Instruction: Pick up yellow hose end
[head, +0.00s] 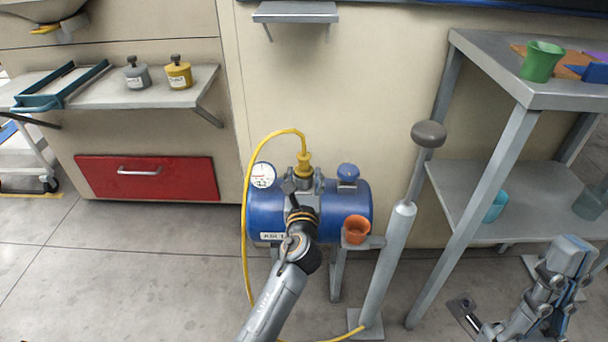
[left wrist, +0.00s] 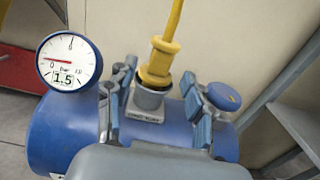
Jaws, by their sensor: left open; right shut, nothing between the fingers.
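The yellow hose end (head: 304,163) stands upright in a grey port on top of the blue tank (head: 262,213). It also shows in the left wrist view (left wrist: 158,63), with the yellow hose rising from it. My left gripper (head: 303,184) is at the port. In the left wrist view its open fingers (left wrist: 158,78) stand on either side of the hose end and port, with visible gaps. My right gripper (head: 570,256) is shut and empty at the lower right, away from the tank.
A pressure gauge (left wrist: 70,62) reading 1.5 and a blue knob (head: 348,172) flank the port. An orange cup (head: 356,229) and a grey post with a round knob (head: 429,134) stand to the right. A metal shelf table (head: 505,95) is further right.

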